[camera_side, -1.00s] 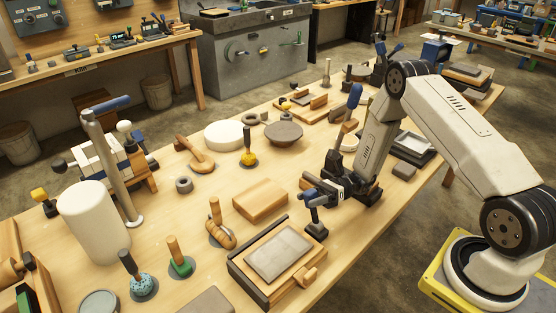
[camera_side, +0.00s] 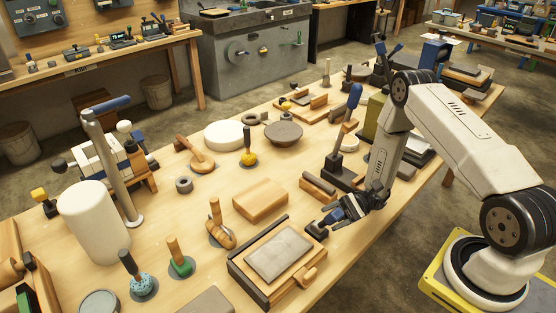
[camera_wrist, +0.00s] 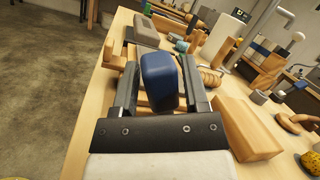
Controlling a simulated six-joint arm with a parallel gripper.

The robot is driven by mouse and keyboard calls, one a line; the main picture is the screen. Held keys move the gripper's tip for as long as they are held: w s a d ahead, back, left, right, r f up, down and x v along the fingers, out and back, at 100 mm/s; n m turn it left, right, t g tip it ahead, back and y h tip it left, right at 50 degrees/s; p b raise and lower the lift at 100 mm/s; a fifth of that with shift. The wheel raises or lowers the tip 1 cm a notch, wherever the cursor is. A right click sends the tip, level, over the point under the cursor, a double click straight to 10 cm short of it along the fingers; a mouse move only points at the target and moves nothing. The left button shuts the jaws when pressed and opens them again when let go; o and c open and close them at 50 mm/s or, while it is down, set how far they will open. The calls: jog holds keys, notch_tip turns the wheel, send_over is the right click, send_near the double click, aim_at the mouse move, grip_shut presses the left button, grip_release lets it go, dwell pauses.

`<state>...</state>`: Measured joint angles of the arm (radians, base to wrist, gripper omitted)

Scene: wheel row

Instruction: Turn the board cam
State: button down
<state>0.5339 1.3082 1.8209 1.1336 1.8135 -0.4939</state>
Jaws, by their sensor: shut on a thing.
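The board cam is a small lever with a blue handle (camera_wrist: 158,82) on a dark base (camera_side: 316,230). It stands at the right back corner of a wooden frame with a grey slab (camera_side: 278,255). My gripper (camera_side: 333,215) is shut on the blue handle, low over the bench. In the wrist view, the handle sits between the two dark fingers (camera_wrist: 160,85). My gripper partly hides the lever in the side view.
A wooden block (camera_side: 260,201) lies left of the lever. A black stand with a blue-topped handle (camera_side: 354,95) rises behind my gripper. Several wooden-handled tools, a white cylinder (camera_side: 93,222) and a dark round disc (camera_side: 284,133) stand further left and back.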

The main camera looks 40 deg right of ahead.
jog(key=shift+s+f+n, duration=0.2)
jog(key=shift+s+n, duration=0.1)
jog(key=shift+n, duration=0.3)
jog(key=shift+c, duration=0.5)
grip_release()
jog(key=shift+d+f, duration=0.15)
jog(key=shift+d, duration=0.55)
notch_tip(320, 180, up, 7)
jog(key=d, duration=0.1)
jog(key=shift+d+f, duration=0.2)
jog(key=shift+d, duration=0.05)
